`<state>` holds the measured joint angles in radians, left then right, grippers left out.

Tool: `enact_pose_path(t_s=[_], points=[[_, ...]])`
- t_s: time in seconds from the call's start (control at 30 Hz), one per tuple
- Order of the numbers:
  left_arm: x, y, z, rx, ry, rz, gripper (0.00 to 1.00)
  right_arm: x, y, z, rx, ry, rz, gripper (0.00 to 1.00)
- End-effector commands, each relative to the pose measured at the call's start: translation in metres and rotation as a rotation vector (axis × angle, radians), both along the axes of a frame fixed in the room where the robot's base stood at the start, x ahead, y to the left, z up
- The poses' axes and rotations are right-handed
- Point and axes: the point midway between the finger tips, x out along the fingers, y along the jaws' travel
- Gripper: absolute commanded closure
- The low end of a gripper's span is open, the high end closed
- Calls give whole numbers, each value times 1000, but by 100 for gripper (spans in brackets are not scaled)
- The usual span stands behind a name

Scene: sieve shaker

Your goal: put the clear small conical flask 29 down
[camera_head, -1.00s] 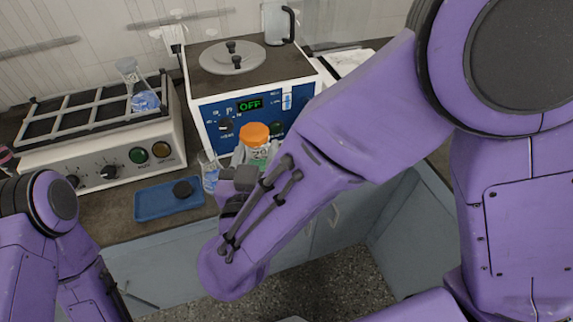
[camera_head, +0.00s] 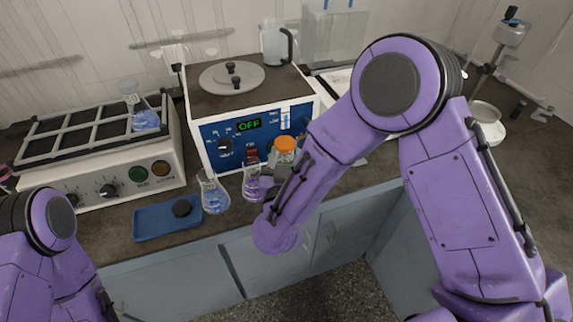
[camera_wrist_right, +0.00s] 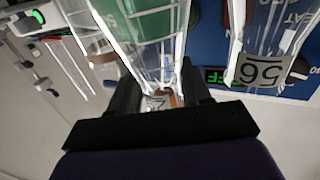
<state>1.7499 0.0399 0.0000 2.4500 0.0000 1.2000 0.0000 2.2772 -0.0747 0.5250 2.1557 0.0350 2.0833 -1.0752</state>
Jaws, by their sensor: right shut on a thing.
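In the right wrist view the clear vessel with green content (camera_wrist_right: 150,25) runs between the fingers. My right gripper (camera_wrist_right: 160,92) is shut on it. In the head view my forearm hides the fingers and the flask's lower part, so I cannot tell whether its base touches the counter. My left arm is at the lower left, its gripper out of view.
A blue-liquid flask (camera_head: 213,198) is further left, beside a blue tray (camera_head: 152,225) with a black stopper. A shaker (camera_head: 120,185) stands left.

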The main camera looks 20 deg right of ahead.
Motion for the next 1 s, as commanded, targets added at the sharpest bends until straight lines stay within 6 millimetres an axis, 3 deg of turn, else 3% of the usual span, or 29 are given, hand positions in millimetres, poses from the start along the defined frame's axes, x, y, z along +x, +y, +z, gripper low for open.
enact_pose_path(t_s=[0.1,0.23,0.63,0.67,0.7,1.0], points=[[0,0,0,0,0,0,22,6,-5,-20,-1,4,0,88],[0,0,7,0,0,0,22,6,-5,-33,-1,2,0,89],[0,0,2,0,0,0,22,6,-5,-40,-1,-1,-1,89],[0,0,3,0,0,0,22,6,-5,-39,-1,0,-1,42],[0,0,3,0,0,0,22,5,-5,-39,-1,0,-1,29],[0,0,2,0,0,0,22,5,-5,-39,0,0,-1,26]])
